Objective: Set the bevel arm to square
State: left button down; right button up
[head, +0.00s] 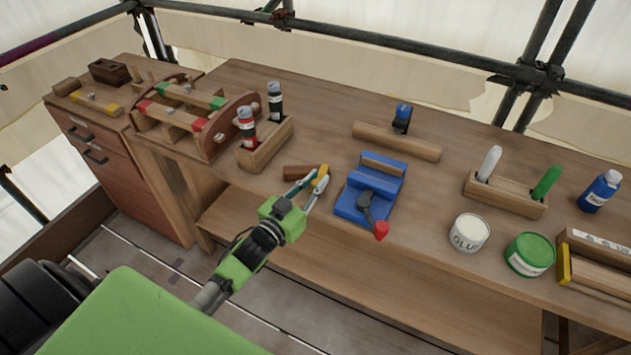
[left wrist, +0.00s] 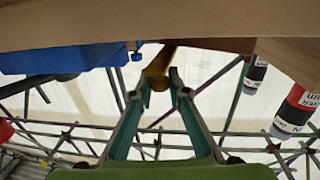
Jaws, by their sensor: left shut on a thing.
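The bevel lies on the workbench left of the blue vise in the head view. Its brown wooden stock (head: 299,173) lies roughly along the bench. Its yellow arm (head: 322,174) is at the stock's right end, slanting towards me; the exact angle cannot be told. My left gripper (head: 316,185) is at the bench's front edge, shut on the yellow arm. In the left wrist view the yellow arm (left wrist: 158,67) shows between the fingertips of my left gripper (left wrist: 160,85). The pivot is not clear. My right gripper is not in view.
The blue vise (head: 384,180) with its red-tipped handle stands close on the right. A wooden holder (head: 265,146) with two bottles stands behind left. A wooden bar (head: 396,141) lies behind. A glue pot (head: 469,232) and green tin (head: 529,254) stand further right.

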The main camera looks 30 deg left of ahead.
pick_arm(q)
jog(key=c, duration=1.9)
grip_release()
jog(key=shift+s, duration=0.1)
jog(key=s+a, duration=0.1)
jog(key=s, duration=1)
jog(key=shift+s+a, duration=0.25)
jog(key=shift+s, duration=0.15)
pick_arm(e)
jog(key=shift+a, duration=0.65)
